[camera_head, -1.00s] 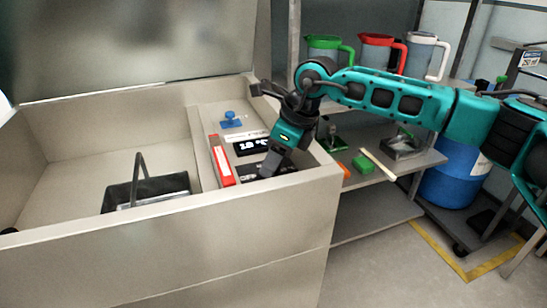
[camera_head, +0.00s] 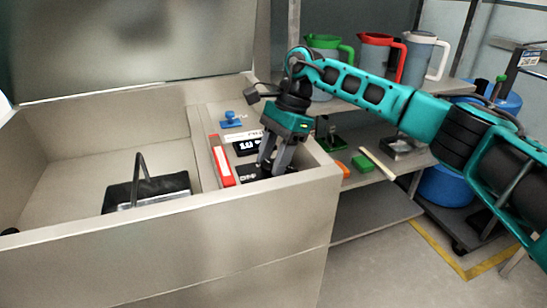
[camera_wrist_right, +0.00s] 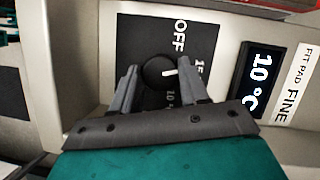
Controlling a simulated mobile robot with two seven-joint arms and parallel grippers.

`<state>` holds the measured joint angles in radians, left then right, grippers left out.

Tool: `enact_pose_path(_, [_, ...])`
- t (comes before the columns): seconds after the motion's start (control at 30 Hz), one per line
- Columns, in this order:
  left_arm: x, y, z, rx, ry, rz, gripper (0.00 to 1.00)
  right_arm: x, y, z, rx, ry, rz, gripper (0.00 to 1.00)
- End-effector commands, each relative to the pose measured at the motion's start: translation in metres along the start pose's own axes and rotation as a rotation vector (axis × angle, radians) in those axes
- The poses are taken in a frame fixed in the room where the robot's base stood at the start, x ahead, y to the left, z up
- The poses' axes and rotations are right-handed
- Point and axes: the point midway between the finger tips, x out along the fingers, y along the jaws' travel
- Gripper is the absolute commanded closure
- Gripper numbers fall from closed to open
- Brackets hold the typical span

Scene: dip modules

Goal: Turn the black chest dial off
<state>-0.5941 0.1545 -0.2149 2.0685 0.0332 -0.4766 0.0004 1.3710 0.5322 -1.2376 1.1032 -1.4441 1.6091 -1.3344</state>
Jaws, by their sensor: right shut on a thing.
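The black chest dial (camera_wrist_right: 154,70) is a round knob on a black panel (camera_wrist_right: 140,38) in the right wrist view. Its white mark points right, towards a partly hidden scale, and the word OFF is printed above and to the right. My right gripper (camera_wrist_right: 160,82) has one finger on each side of the dial and is shut on it. In the head view, my right gripper (camera_head: 272,168) reaches down onto the chest's right-hand ledge, and its fingers hide the dial. My left gripper is not in view.
The chest (camera_head: 275,225) has its lid raised. A black basket (camera_head: 118,193) with an upright handle stands inside. A red-and-white item (camera_head: 222,160) and a blue-handled item (camera_head: 231,120) are on the ledge near my gripper. Shelves with jugs (camera_head: 378,55) stand to the right.

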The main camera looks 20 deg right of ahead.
Motion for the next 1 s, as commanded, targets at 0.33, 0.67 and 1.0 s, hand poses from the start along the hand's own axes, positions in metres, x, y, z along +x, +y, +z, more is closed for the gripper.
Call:
enact_pose_path(0.33, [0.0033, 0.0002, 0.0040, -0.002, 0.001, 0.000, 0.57, -0.0001, -0.0030, 0.0014, -0.306, 0.001, 0.126, 0.86])
enact_pose_path(0.67, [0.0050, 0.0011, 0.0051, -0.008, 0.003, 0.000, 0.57, -0.0001, -0.0045, 0.0027, -0.580, 0.002, 0.239, 0.86])
enact_pose_path(1.0, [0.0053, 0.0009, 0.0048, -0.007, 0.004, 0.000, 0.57, 0.0000, -0.0050, 0.0028, -0.769, 0.002, 0.318, 0.86])
